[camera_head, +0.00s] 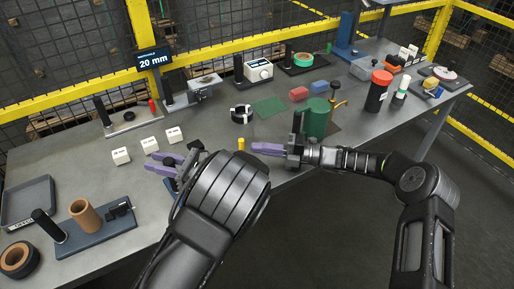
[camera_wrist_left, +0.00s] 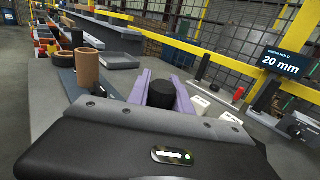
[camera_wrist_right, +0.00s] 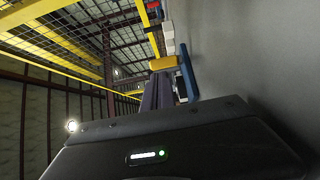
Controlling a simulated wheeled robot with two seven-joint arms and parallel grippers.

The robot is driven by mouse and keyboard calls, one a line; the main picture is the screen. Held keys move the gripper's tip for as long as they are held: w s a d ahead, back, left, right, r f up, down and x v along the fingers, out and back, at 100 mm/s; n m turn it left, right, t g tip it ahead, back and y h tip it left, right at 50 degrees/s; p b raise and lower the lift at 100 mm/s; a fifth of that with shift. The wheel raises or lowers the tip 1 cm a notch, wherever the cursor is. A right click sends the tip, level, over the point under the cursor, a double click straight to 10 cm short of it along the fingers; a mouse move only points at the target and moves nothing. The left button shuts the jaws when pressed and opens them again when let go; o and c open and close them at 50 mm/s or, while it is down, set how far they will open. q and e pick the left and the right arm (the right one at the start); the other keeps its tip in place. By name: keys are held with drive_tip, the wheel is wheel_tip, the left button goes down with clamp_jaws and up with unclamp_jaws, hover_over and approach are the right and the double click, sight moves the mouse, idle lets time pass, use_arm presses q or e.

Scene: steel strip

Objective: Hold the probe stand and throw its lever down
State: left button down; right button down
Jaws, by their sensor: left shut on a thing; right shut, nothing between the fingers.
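My left gripper (camera_head: 152,162) has its purple fingers on either side of a round black post top (camera_wrist_left: 160,93), seen in the left wrist view. In the head view my left arm hides most of what it holds; a dark blue piece (camera_head: 170,185) shows below the fingers. I take this to be the probe stand. A small yellow upright piece (camera_head: 241,144) shows just right of my left arm; whether it is the stand's lever I cannot tell. My right gripper (camera_head: 254,148) is shut and empty close right of it. The right wrist view shows a yellow block (camera_wrist_right: 164,63) and a blue part (camera_wrist_right: 188,72) beyond the fingers.
A blue board with a brown cup (camera_head: 83,213) lies at the left front. White blocks (camera_head: 121,155) stand beyond my left gripper. A green canister (camera_head: 315,118) stands behind my right gripper.

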use_arm(q)
drive_tip(key=shift+w+d+f, duration=0.1)
drive_tip(key=shift+d, duration=0.15)
use_arm(e)
drive_tip(key=d, duration=0.3)
drive_tip(key=s+d, duration=0.1)
drive_tip(key=d, duration=0.3)
drive_tip(key=s+d, duration=0.1)
drive_tip(key=d, duration=0.2)
drive_tip(key=shift+d, duration=0.4)
use_arm(q)
drive_tip(key=c, duration=1.1)
unclamp_jaws()
use_arm(e)
drive_tip(key=shift+w, duration=0.1)
use_arm(q)
drive_tip(key=v, duration=1.2)
